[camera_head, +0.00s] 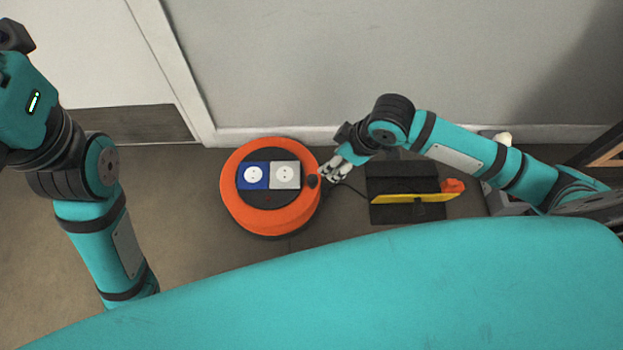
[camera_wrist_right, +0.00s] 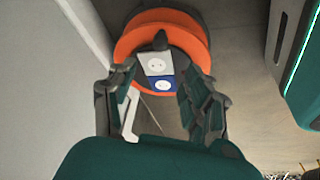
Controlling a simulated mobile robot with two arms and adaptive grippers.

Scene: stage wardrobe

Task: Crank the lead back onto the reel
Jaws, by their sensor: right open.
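The orange cable reel (camera_head: 238,209) lies flat on the floor, with a dark centre and a blue and a grey socket on top. A dark crank knob (camera_head: 312,181) stands at its right rim. The knob also shows in the right wrist view (camera_wrist_right: 160,41), beyond the fingertips. My right gripper (camera_head: 335,170) is open and empty, just to the right of the knob; I cannot tell whether it touches it. In its wrist view the fingers (camera_wrist_right: 155,78) are spread. A thin dark lead (camera_head: 352,188) runs right from the reel. My left gripper is outside the picture.
A black case (camera_head: 390,214) with a yellow bar (camera_head: 405,198) and an orange piece (camera_head: 453,186) stands right of the reel. A grey wall (camera_head: 380,60) rises behind. Floor left of the reel is clear.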

